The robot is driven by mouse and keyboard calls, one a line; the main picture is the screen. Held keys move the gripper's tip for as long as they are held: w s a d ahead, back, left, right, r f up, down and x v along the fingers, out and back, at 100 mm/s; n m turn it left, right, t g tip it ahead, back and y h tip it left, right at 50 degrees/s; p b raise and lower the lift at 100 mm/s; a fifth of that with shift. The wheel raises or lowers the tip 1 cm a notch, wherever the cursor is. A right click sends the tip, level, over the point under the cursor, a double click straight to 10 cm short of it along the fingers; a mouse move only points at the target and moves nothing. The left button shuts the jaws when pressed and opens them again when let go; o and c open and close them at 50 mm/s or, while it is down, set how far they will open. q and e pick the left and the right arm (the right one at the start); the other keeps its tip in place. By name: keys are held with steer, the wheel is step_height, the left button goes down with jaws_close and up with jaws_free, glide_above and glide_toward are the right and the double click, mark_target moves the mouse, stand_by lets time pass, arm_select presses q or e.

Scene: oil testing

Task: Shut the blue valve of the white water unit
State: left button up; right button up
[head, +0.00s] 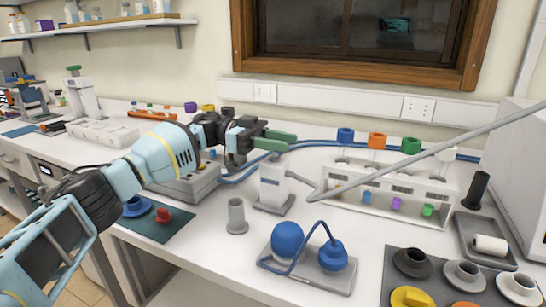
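A white upright unit (272,186) stands on a small grey base near the middle of the table. My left gripper (285,141) has green fingertips and is at the top of this unit, pointing right; it covers the unit's upper end. I see no blue valve on it; any valve there is hidden. The fingers look close together, but the gap between them is unclear. A blue knob (345,135) stands at the left of a row with an orange and a green one, above a white rack (385,197), apart from my gripper. My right gripper is out of view.
Blue hoses (320,143) run behind my gripper. A long grey rod (430,152) slants across the rack. A blue bulb (287,239) on a grey tray and a grey cylinder (237,215) stand in front. A grey box (187,187) sits under my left arm.

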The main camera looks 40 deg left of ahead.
arm_select(q)
steer(key=s+d+r, duration=0.1)
steer(key=s+d, duration=0.4)
steer(key=s, duration=0.4)
steer(key=shift+s+d, duration=0.35)
stand_by(0.5)
